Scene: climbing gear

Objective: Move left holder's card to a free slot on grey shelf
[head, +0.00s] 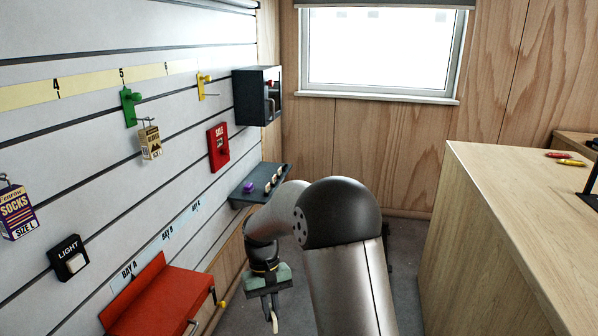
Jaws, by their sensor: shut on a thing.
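The grey shelf (240,199) is fixed low on the slatted wall, left of centre. It carries a purple item (248,188) and several small pale pieces; its slots are too small to make out. A "SOCKS" card (17,211) hangs at the far left from a dark hook. A tan card (150,142) hangs below a green holder (130,107). A yellow holder (203,85) holds no card. My gripper (270,311) points down, right of the red shelf and below the grey shelf. It is shut on a small pale thing (274,323), mostly hidden; I cannot tell whether it is a card.
A red shelf (155,297) juts out at the lower left. A wooden counter (520,215) stands at right. Floor shows between.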

